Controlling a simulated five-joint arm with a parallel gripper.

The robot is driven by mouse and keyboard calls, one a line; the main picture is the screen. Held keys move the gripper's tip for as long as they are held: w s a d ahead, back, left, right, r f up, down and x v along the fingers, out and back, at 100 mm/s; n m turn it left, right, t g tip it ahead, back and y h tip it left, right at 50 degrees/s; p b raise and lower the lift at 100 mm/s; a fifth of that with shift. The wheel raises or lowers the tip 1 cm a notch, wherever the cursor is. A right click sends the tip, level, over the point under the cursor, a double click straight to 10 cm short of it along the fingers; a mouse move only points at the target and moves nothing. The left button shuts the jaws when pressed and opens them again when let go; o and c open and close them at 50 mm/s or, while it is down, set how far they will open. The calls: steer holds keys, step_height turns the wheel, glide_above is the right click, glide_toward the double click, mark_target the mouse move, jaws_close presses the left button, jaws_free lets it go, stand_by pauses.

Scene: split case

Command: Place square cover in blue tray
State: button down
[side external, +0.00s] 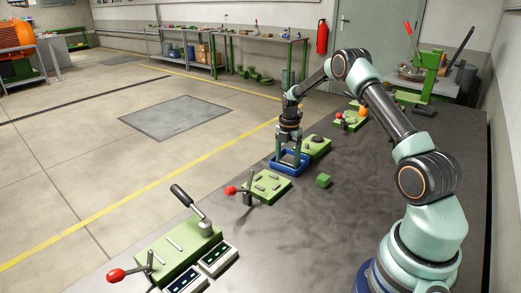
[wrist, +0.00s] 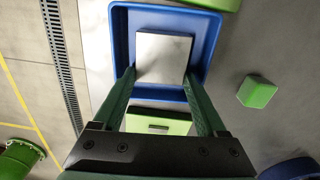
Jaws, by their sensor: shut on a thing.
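The square cover (wrist: 163,57) is a pale, flat square in the wrist view, between the tips of my gripper (wrist: 159,74). My gripper is shut on its two sides. The blue tray (wrist: 212,45) frames the cover from behind in that view. In the side view the blue tray (side external: 283,168) sits on the dark bench, and my gripper (side external: 290,159) points down with its fingertips at the tray. The cover cannot be made out there. I cannot tell whether the cover touches the tray floor or hangs just above it.
A small green block (side external: 323,181) stands right of the tray, also in the wrist view (wrist: 257,92). A green fixture with pegs and a red-knobbed lever (side external: 265,187) is close in front; another green fixture (side external: 315,146) is just behind. The bench right of the block is clear.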

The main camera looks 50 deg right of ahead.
mark_target(287, 162)
steer(key=shift+c, duration=1)
jaws_free()
step_height(287, 162, up, 12)
steer(key=s+a+r+m+t, duration=0.1)
steer(key=a+r+m, duration=0.4)
steer(key=a+r, duration=0.35)
steer(key=s+a+r+m+t, duration=0.3)
steer(key=s+a+m+t, duration=0.1)
steer(key=s+a+m, duration=1)
steer(key=shift+s+a+r+t, duration=0.25)
steer(key=shift+s+a, duration=0.65)
steer(key=shift+a, duration=1.4)
